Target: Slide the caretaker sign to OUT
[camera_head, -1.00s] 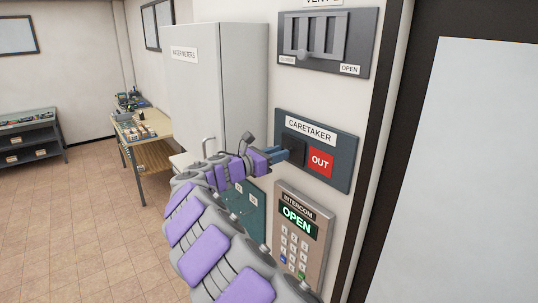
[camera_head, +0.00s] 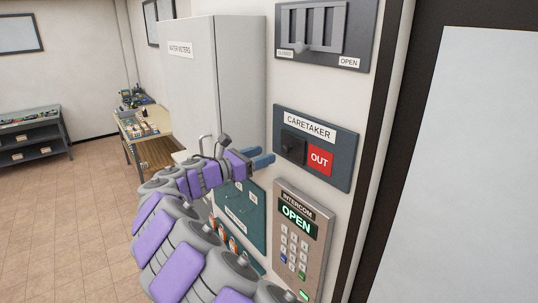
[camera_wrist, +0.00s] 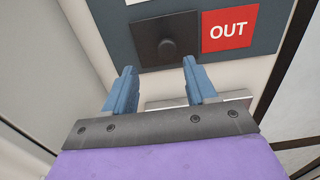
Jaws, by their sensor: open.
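The caretaker sign (camera_head: 340,171) is a dark grey-blue panel on the wall with a CARETAKER label (camera_head: 310,127). Its black slider (camera_head: 293,146) covers the left part, and a red OUT field (camera_head: 319,160) shows to the right of it. In the wrist view the slider plate (camera_wrist: 148,42) has a round knob (camera_wrist: 167,47), beside the red OUT field (camera_wrist: 229,28). My gripper (camera_head: 263,158) is open and empty, left of the slider and apart from it. In the wrist view its blue fingers (camera_wrist: 160,75) are spread below the knob, with nothing between them.
A teal panel (camera_head: 239,212) is beneath my gripper. A grey water meters cabinet (camera_head: 203,85) stands to the left. A dark door frame (camera_head: 398,150) is to the right.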

